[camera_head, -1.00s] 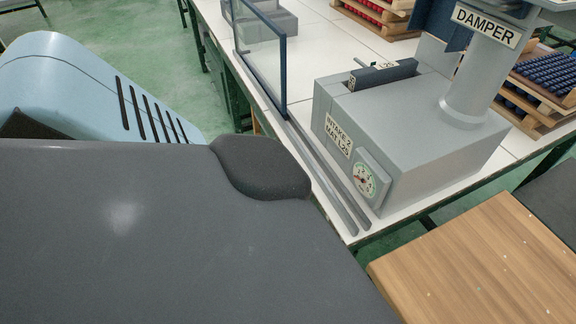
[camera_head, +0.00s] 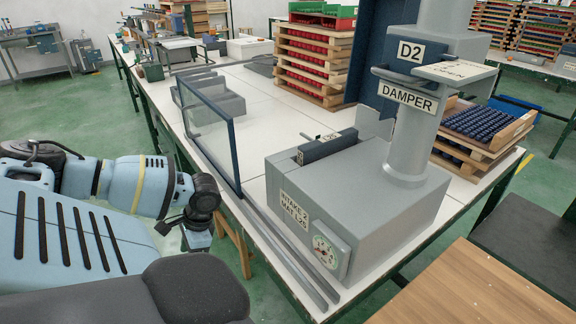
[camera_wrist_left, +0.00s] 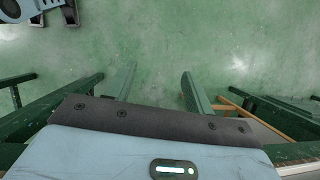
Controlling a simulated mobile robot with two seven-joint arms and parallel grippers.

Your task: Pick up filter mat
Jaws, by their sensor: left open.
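A dark blue slab (camera_head: 327,147) sits upright in the slot on top of a grey intake box (camera_head: 350,200). I cannot tell for sure that it is the filter mat. The box has a front label that seems to read "INTAKE 2 MAT" and a round gauge (camera_head: 326,250). My left gripper (camera_wrist_left: 155,70) is open and empty, with green floor beyond it. In the head view my left arm is bent beside the left edge of the bench, and its gripper is hard to make out, well apart from the box. My right gripper is not in view.
A glass panel (camera_head: 210,140) in a dark frame stands along the white bench's (camera_head: 260,90) left edge, between my left arm and the box. Stacked wooden trays (camera_head: 318,55) stand farther back. A wooden tabletop (camera_head: 470,290) is at front right.

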